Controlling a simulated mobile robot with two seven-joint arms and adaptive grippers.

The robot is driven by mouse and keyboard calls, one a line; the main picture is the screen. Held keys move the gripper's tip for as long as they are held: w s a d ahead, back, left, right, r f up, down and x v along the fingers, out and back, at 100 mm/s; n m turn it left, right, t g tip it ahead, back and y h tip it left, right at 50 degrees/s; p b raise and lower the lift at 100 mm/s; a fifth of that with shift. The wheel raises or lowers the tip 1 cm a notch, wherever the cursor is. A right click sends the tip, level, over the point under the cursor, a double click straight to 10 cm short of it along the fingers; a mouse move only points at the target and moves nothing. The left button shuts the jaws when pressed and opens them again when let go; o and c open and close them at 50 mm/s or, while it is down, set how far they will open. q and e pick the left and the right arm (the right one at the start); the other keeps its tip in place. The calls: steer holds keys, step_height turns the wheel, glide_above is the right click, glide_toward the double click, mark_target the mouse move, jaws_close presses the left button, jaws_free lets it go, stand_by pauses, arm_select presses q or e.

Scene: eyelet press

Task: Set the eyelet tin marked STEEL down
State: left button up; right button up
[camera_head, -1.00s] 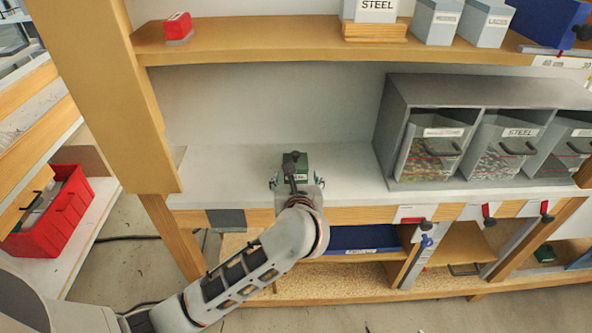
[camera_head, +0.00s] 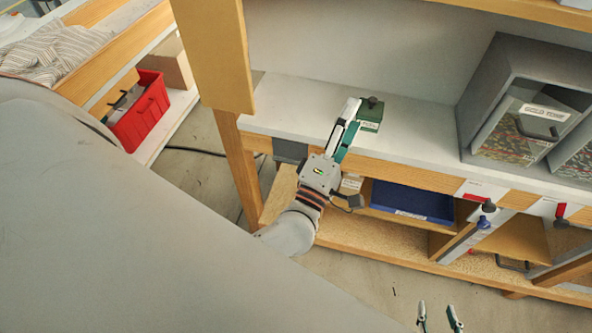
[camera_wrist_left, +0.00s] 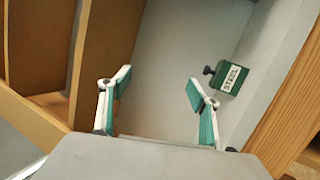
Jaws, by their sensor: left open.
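A grey bin rack (camera_head: 490,85) stands on the worktop to the right. A wooden post (camera_head: 217,55) rises at the left. Below are a blue tray (camera_head: 412,203) and red-handled clamps or tools. A red crate (camera_head: 142,112) sits at the left. Worktop around the tin is clear.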

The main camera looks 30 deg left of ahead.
arm_select(q)
steer(key=s+d+f+m+g+h, duration=0.35)
steer(key=f+m+h, duration=0.25)
steer(key=f+m, duration=0.5)
steer(key=s+a+f+m+g+y, duration=0.1)
steer(key=s+a+f+m+g, duration=0.2)
steer(key=s+f+m, duration=0.3)
steer(key=s+a+f+m+g+y, duration=0.1)
steer(key=s+a+f+m+g, duration=0.3)
steer(key=f, duration=1)
steer(key=s+m+g, duration=0.1)
steer(key=s+m, duration=0.1)
steer(key=shift+s+a+f, duration=0.15)
steer(key=shift+s+f, duration=0.05)
steer(key=shift+s, duration=0.2)
